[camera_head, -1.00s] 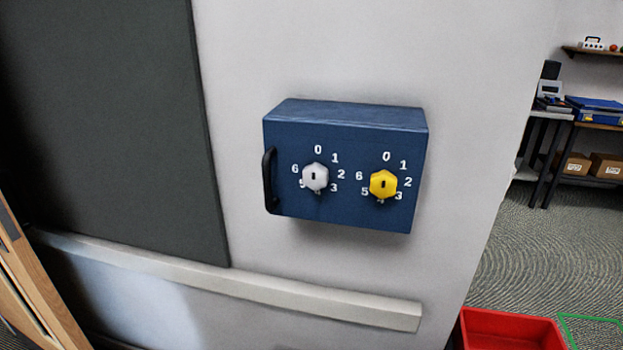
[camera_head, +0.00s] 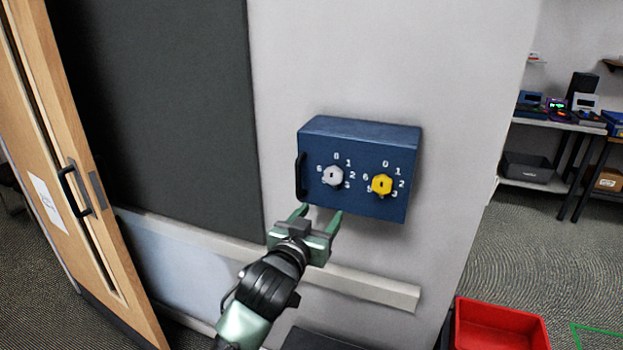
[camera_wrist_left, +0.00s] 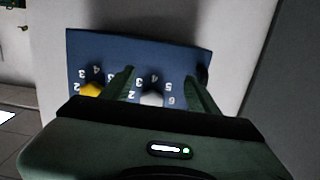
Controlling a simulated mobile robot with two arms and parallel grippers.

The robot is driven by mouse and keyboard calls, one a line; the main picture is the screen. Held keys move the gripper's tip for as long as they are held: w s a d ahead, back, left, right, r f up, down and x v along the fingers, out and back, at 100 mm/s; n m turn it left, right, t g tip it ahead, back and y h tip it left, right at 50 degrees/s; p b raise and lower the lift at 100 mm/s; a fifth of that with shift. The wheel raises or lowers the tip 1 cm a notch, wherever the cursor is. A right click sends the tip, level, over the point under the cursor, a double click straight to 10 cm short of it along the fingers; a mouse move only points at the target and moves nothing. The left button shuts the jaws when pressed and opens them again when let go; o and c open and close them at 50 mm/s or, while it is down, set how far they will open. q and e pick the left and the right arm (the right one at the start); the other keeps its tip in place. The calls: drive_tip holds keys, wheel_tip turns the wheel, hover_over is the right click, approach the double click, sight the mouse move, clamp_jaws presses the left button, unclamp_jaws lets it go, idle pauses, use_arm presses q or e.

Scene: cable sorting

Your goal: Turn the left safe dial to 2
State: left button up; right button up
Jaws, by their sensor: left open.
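The blue safe (camera_head: 358,150) is fixed to the wall. Its left dial (camera_head: 333,176) is a light grey hexagonal knob with a dark slot, ringed by white numbers. The right dial (camera_head: 381,184) is yellow. A black handle (camera_head: 301,176) is on the safe's left edge. My left gripper (camera_head: 320,215) is open and empty, just below the safe's lower left part, apart from the dials in the picture. In the left wrist view, the grey dial (camera_wrist_left: 152,99) shows between the open fingers and the yellow dial (camera_wrist_left: 91,89) lies outside them. The gripper body hides part of both dials there.
A pale rail (camera_head: 370,286) runs along the wall below the safe. A dark board (camera_head: 160,110) is on the wall to the left, beside a wooden door (camera_head: 75,170). A red bin (camera_head: 500,325) stands on the floor at lower right. Shelves (camera_head: 560,125) are far right.

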sight(332, 178)
use_arm(q)
wheel_tip(332, 178, up, 6)
drive_tip(key=s+t, duration=0.1)
drive_tip(key=s, duration=0.1)
drive_tip(key=p+x, duration=0.2)
drive_tip(key=x, duration=0.4)
drive_tip(key=shift+w, duration=0.2)
drive_tip(key=shift+w+d, duration=0.25)
drive_tip(key=shift+w, duration=0.4)
clamp_jaws()
